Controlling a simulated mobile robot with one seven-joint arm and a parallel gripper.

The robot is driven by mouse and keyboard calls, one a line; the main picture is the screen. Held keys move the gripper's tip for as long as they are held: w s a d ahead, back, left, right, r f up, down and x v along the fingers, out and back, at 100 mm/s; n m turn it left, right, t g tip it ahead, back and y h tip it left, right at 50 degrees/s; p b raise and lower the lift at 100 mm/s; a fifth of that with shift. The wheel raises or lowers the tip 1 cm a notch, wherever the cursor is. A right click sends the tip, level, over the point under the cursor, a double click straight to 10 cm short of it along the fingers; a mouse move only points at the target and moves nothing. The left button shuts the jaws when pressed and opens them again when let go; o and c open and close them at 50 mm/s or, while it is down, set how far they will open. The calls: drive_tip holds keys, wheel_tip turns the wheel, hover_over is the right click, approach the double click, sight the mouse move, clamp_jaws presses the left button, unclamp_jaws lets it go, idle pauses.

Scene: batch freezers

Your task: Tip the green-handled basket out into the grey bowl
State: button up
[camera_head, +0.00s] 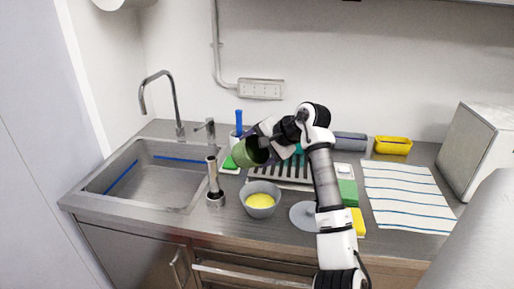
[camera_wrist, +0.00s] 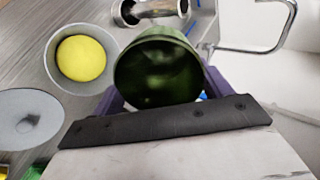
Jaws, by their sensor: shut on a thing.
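The basket (camera_head: 247,153) shows as a dark green round container; I cannot make out its handle. It is held in the air above and slightly left of the grey bowl, tipped with its mouth toward the lower left. In the wrist view the basket (camera_wrist: 158,68) sits between the purple fingers of my gripper (camera_wrist: 160,92). My gripper (camera_head: 260,143) is shut on it. Its inside is dark, and I see no clear contents. The grey bowl (camera_head: 249,208) stands upright on the counter with a yellow mass in it. The bowl (camera_wrist: 56,44) also shows in the wrist view.
A metal cylinder tool (camera_head: 214,185) stands just left of the bowl, near the sink (camera_head: 140,180). A grey round lid (camera_head: 303,215) lies to the right. Behind are a dark slatted rack (camera_head: 285,172) and a blue-handled brush (camera_head: 239,122). A striped towel (camera_head: 405,195) lies at right.

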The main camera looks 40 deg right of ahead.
drive_tip(key=g, duration=0.1)
drive_tip(key=r+g+h, duration=0.1)
drive_tip(key=g, duration=0.2)
drive_tip(key=shift+w+r+g+p, duration=0.1)
drive_tip(key=shift+r+g+p, duration=0.2)
drive_tip(key=shift+r+p, duration=0.1)
drive_tip(key=g+h, duration=0.2)
drive_tip(key=g, duration=0.3)
drive_tip(key=shift+f, duration=0.1)
idle(0.5)
